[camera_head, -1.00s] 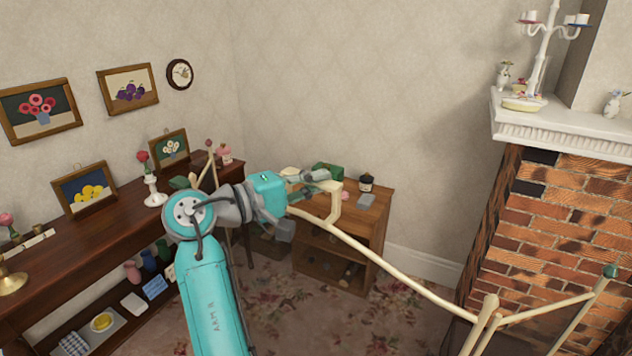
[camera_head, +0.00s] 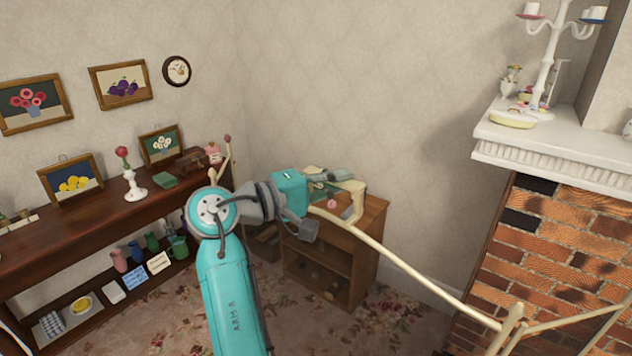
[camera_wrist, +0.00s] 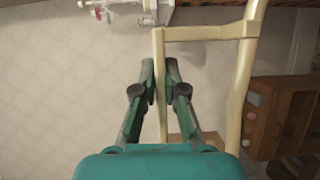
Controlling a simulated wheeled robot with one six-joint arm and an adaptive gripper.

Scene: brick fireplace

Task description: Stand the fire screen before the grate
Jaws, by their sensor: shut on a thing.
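The fire screen is a cream frame whose long top rail (camera_head: 400,262) slopes down to the right, to posts in front of the brickwork. My gripper (camera_head: 335,182) is shut on a slim upright bar at its left end, held in the air before a small wooden cabinet. In the wrist view my gripper (camera_wrist: 160,78) has its fingers on either side of this bar, and the frame's thicker bar (camera_wrist: 240,75) stands to the right. The brick fireplace (camera_head: 560,260) is at the right. The grate and the screen's lower part are out of view.
The small cabinet (camera_head: 330,262) stands close behind my gripper and the screen. A white mantel (camera_head: 550,155) with a candelabra overhangs at the right. A dark sideboard (camera_head: 100,232) with vases and pictures lines the left wall. Patterned carpet shows between.

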